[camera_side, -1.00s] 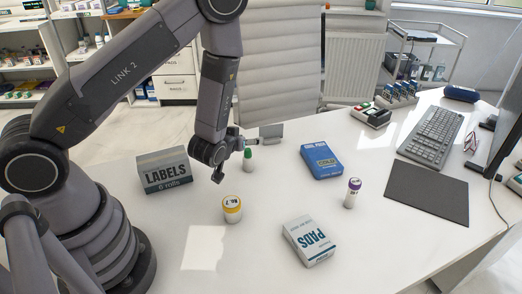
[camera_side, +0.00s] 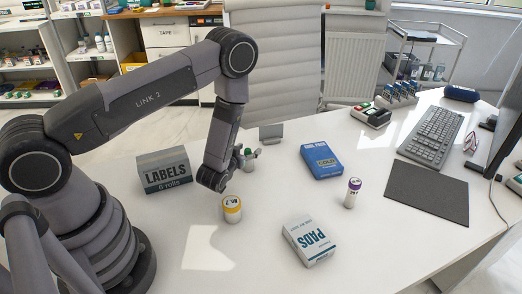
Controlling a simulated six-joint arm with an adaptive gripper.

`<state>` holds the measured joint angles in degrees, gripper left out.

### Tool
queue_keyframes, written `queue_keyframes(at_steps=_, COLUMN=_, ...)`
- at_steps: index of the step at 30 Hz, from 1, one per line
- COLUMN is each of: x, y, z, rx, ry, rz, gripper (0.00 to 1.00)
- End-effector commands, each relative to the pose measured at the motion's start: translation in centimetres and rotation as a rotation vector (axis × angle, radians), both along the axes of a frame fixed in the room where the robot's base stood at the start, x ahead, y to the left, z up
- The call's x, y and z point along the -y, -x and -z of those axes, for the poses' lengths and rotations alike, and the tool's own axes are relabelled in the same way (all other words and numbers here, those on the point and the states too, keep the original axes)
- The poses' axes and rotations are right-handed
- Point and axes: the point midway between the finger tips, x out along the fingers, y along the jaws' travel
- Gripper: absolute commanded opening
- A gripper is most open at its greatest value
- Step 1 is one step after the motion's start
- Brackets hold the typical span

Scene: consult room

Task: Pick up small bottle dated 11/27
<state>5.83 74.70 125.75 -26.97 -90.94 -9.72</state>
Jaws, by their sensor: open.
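Three small bottles stand upright on the white desk. A green-capped bottle (camera_side: 249,164) stands near the back, partly hidden by my gripper. A yellow-capped bottle (camera_side: 232,210) stands nearer the camera, and a purple-capped bottle (camera_side: 352,193) stands to the right. I cannot read a date on any of them. My gripper (camera_side: 252,153) is open, right at the green-capped bottle's upper part. I cannot tell whether the fingers are around it or touching it.
A blue pack (camera_side: 321,160) and a white PADS box (camera_side: 308,241) lie to the right. A small grey stand (camera_side: 271,132) is behind the green-capped bottle. A dark mat (camera_side: 427,192) and keyboard (camera_side: 436,137) lie far right.

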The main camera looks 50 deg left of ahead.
Motion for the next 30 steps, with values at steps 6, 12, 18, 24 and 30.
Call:
queue_keyframes(at_steps=6, x=-0.01, y=-0.03, z=0.03, rx=-0.001, ry=0.000, rz=0.000, gripper=0.52)
queue_keyframes(at_steps=12, x=0.00, y=-0.01, z=0.03, rx=-0.001, ry=0.000, rz=0.000, gripper=0.25)
queue_keyframes(at_steps=18, x=-0.01, y=-0.01, z=0.02, rx=-0.001, ry=0.000, rz=0.000, gripper=0.00)
queue_keyframes(at_steps=24, x=0.00, y=-0.02, z=0.01, rx=0.000, ry=0.000, rz=0.000, gripper=0.00)
queue_keyframes(at_steps=30, x=0.00, y=-0.05, z=-0.36, rx=0.001, ry=0.000, rz=0.001, gripper=0.00)
